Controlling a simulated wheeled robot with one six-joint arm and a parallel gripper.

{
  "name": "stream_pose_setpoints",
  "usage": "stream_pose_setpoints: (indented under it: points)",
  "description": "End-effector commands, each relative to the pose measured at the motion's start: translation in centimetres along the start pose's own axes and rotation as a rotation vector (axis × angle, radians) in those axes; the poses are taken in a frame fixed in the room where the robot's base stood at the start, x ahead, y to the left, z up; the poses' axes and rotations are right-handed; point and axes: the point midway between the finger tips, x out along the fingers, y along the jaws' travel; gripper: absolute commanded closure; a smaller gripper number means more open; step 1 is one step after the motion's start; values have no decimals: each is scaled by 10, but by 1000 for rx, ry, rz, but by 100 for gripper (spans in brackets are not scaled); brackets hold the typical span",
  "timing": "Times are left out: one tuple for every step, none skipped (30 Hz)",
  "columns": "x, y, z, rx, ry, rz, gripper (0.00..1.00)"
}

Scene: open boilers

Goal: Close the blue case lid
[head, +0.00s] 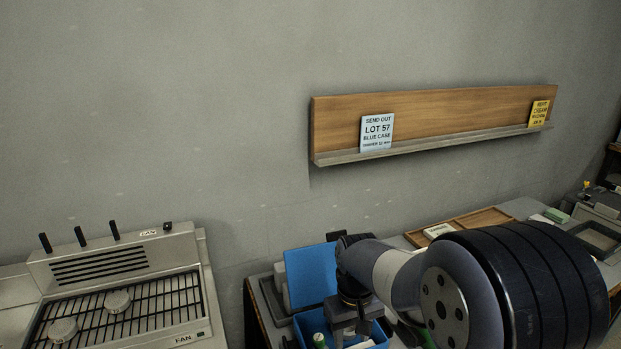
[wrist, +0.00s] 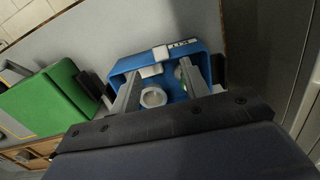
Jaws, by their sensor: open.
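The blue case (head: 312,324) stands on the bench at the lower middle of the head view. Its blue lid (head: 311,274) stands raised at the back. My gripper (head: 352,330) is over the case's right part and partly hides it. In the wrist view the blue case (wrist: 199,47) lies beyond my gripper (wrist: 158,84), with a white latch and label on its front. The fingers are spread apart over the case opening. A round whitish item (wrist: 153,97) and a greenish-white item show inside, between the fingers. The lid cannot be made out in the wrist view.
A green case (wrist: 62,92) stands left of the blue case in the wrist view. A grill unit (head: 120,290) is at the left. A wooden tray (head: 470,222) lies on the bench behind my arm. A wall shelf (head: 430,115) holds cards, one reading "LOT 57 BLUE CASE".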

Motion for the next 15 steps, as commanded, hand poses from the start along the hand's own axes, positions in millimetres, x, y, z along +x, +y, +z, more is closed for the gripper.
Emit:
stream_pose_setpoints:
  points:
    - [-5,0,0,0,-5,0,56]
    - [-4,0,-1,-1,-7,0,56]
    - [-4,0,-1,-1,-11,0,56]
    - [-4,0,-1,-1,-13,0,56]
    - [-4,0,-2,-1,-14,0,56]
    - [-4,0,-2,-1,-17,0,56]
    - [-3,0,-2,-2,-20,0,56]
    - [-3,0,-2,-2,-22,-1,56]
    - [7,0,-1,-2,-26,-1,56]
    - [14,0,-1,-2,-28,-1,56]
    - [22,0,-1,-2,-27,-1,56]
    - [30,0,-1,-2,-25,-1,56]
    - [36,0,-1,-2,-26,-1,56]
    - [42,0,-1,-2,-25,-1,56]
    - [50,0,-1,-2,-25,-1,56]
